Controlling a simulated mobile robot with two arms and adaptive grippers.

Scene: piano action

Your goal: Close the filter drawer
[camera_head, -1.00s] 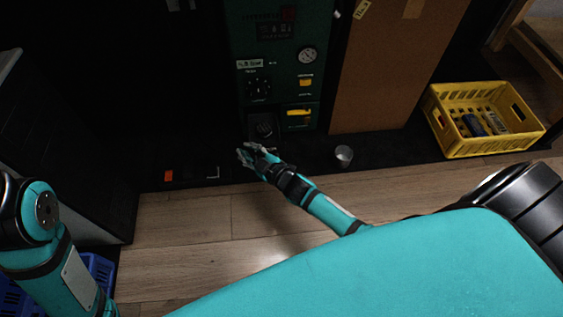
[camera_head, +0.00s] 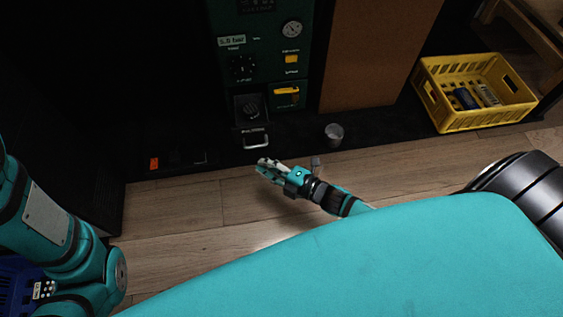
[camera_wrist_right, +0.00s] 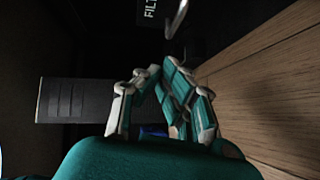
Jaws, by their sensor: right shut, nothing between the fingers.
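The filter drawer (camera_head: 252,123) is at the bottom of the green machine (camera_head: 262,48), below the dial and beside a yellow-handled panel. Its dark inside shows from above, and its front with a pale handle (camera_head: 256,142) seems to stand out from the machine. My right gripper (camera_head: 263,166) is shut and empty, just in front of the handle, apart from it. In the right wrist view, the drawer's label (camera_wrist_right: 150,10) and handle (camera_wrist_right: 178,18) show at the top, beyond the fingers (camera_wrist_right: 158,75). My left arm is at the left edge; its gripper is out of view.
A metal cup (camera_head: 334,133) stands on the dark platform right of the drawer. A yellow crate (camera_head: 446,118) with several items is further right. A brown board (camera_head: 365,60) stands beside the machine. An orange object (camera_head: 154,163) lies to the left. Wooden floor in front is clear.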

